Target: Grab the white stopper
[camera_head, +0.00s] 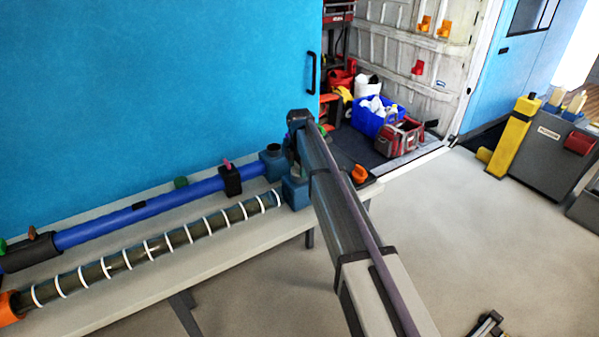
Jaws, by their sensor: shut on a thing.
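I cannot make out a white stopper in this view. My arm reaches from the bottom edge up and away to a dark joint above the right end of the bench. My gripper's jaws cannot be seen, and my arm covers part of that end. Other coloured stoppers show: a pink stopper (227,163) on the blue pipe (130,217), a green stopper (181,182) behind it, and an orange stopper (358,173) at the bench's right end, to the right of my arm.
A dark pipe with white rings (150,246) lies along the pale bench (235,246), parallel to the blue pipe. A blue block (295,192) stands at its right end. A blue crate (374,121) and a red tool bag (400,136) stand behind. The floor to the right is mostly open.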

